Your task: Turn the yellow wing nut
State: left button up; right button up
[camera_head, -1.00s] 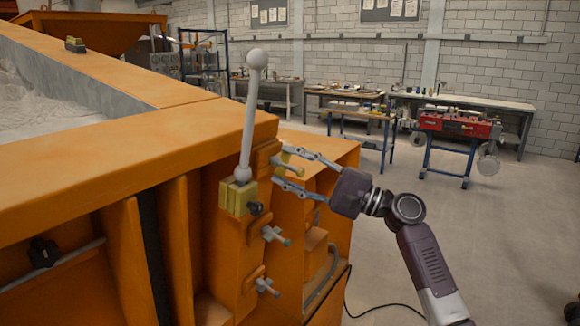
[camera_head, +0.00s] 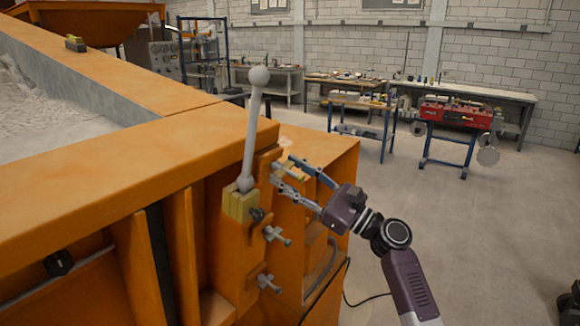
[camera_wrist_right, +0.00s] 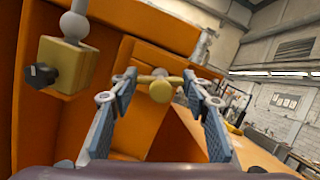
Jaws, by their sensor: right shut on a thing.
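The yellow wing nut (camera_head: 289,171) is at the upper right of the orange frame's end face, above two grey wing bolts. In the wrist view it (camera_wrist_right: 160,91) shows as a round yellow boss with side wings between the fingers. My right gripper (camera_head: 283,170) has its fingers on either side of the nut and is shut on its wings; the fingers partly hide it in the head view. The right gripper also shows in the wrist view (camera_wrist_right: 162,88). My left gripper is not in view.
A white lever (camera_head: 252,135) with a ball end rises from a yellow block (camera_head: 240,203) with a black knob, close left of the gripper. Grey wing bolts (camera_head: 275,235) (camera_head: 268,283) stick out below. Open floor lies to the right; workbenches stand far back.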

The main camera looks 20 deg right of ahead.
jog(key=shift+m+p, duration=0.5)
jog(key=shift+m, duration=0.4)
jog(key=shift+f+t+h, duration=0.1)
jog(key=shift+t+h, duration=0.2)
jog(key=o, duration=1.2)
jog(key=shift+c, duration=0.2)
jog(key=v, duration=1.2)
